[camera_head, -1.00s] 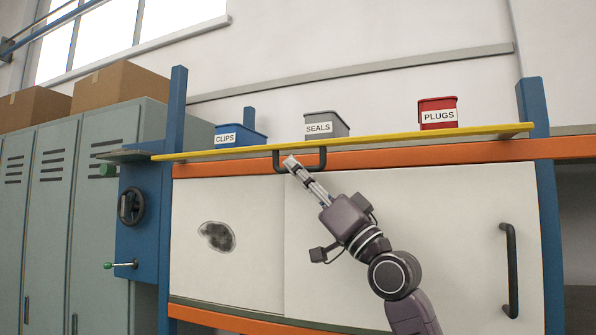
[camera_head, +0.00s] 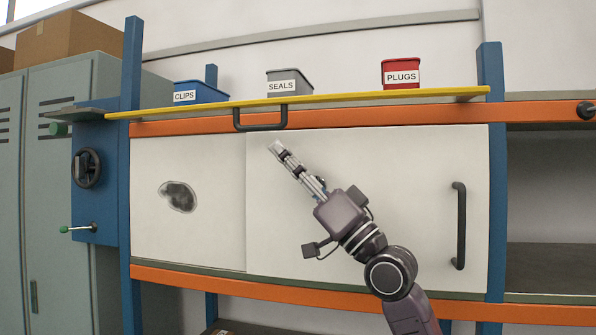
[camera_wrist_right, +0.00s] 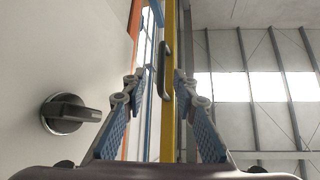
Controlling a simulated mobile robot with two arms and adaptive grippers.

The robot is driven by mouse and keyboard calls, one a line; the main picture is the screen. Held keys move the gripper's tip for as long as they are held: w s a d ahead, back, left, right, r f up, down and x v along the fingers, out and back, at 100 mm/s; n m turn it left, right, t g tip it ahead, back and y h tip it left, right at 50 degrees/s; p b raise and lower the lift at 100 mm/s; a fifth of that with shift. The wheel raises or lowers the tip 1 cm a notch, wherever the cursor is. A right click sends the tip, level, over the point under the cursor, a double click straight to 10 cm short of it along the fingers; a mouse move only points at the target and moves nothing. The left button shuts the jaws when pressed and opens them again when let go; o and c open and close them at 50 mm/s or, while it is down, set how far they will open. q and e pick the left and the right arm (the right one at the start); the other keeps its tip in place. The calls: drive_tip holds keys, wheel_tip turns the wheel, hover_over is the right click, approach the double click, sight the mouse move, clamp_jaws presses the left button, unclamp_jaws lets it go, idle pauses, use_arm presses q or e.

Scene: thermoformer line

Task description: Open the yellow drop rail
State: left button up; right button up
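The yellow drop rail (camera_head: 350,99) runs across the front above the orange beam and carries the bins. Its black bar handle (camera_head: 260,127) hangs from its underside, left of the middle. My right gripper (camera_head: 275,147) is just below the handle, apart from it, in front of the white panel. In the wrist view the two fingers of my right gripper (camera_wrist_right: 157,88) stand apart with nothing held. The yellow rail (camera_wrist_right: 168,110) and black handle (camera_wrist_right: 164,70) show in the gap beyond them. My left gripper is not in view.
Blue CLIPS (camera_head: 201,92), grey SEALS (camera_head: 289,82) and red PLUGS (camera_head: 401,73) bins stand along the rail. Below are white panels (camera_head: 390,220) with a black upright handle (camera_head: 459,225). A blue post (camera_head: 490,180) is right, a handwheel (camera_head: 87,168) left.

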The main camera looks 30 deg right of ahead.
drive_tip(key=shift+v, duration=1.7)
